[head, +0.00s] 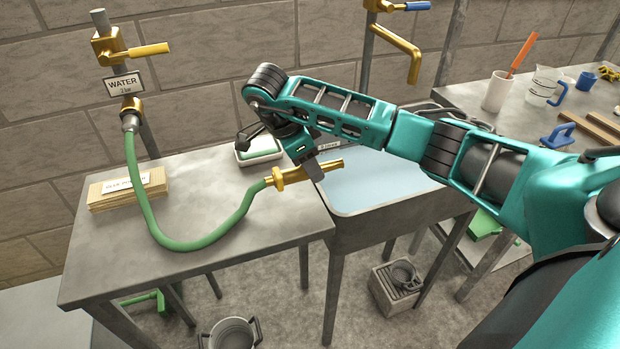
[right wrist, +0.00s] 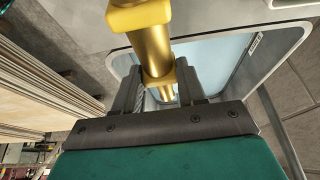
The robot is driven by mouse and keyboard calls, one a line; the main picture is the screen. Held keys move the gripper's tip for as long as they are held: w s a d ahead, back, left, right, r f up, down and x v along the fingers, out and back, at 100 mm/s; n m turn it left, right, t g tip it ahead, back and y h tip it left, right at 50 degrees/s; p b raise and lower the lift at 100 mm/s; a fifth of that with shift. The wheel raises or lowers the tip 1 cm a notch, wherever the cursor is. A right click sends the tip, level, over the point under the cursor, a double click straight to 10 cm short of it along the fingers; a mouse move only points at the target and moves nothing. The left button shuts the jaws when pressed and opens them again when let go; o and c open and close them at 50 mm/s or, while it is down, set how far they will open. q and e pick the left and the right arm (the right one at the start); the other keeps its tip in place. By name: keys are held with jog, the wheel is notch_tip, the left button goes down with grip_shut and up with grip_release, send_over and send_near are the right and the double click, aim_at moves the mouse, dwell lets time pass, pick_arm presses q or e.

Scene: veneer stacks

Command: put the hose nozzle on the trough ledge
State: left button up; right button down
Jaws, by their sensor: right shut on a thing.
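My right gripper (head: 314,169) is shut on the brass hose nozzle (head: 287,177). A green hose (head: 196,245) curves down from the wall tap to the nozzle's left end. The nozzle lies roughly level, its spout pointing right over the near-left part of the water trough (head: 376,228). I cannot tell whether it touches the trough rim. In the right wrist view the nozzle (right wrist: 150,48) passes between my fingers, with the trough (right wrist: 293,38) and its water behind. The trough ledge is partly hidden by my arm. My left gripper is not in view.
A metal table (head: 110,235) stands left of the trough, with a veneer stack (head: 127,192) and a white dish (head: 262,152) holding something green. A second bench (head: 460,97) at right holds cups and tools. A bucket (head: 232,334) and a crate (head: 396,297) are on the floor.

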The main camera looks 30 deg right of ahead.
aim_at(288, 171)
notch_tip(288, 171, down, 4)
jog(key=shift+r+b, duration=0.15)
jog(key=shift+b, duration=0.2)
jog(key=c, duration=0.6)
grip_release()
jog(key=p+v, duration=0.2)
jog(key=v, duration=0.9)
jog(key=shift+a+r, duration=0.2)
jog(key=shift+r, duration=0.3)
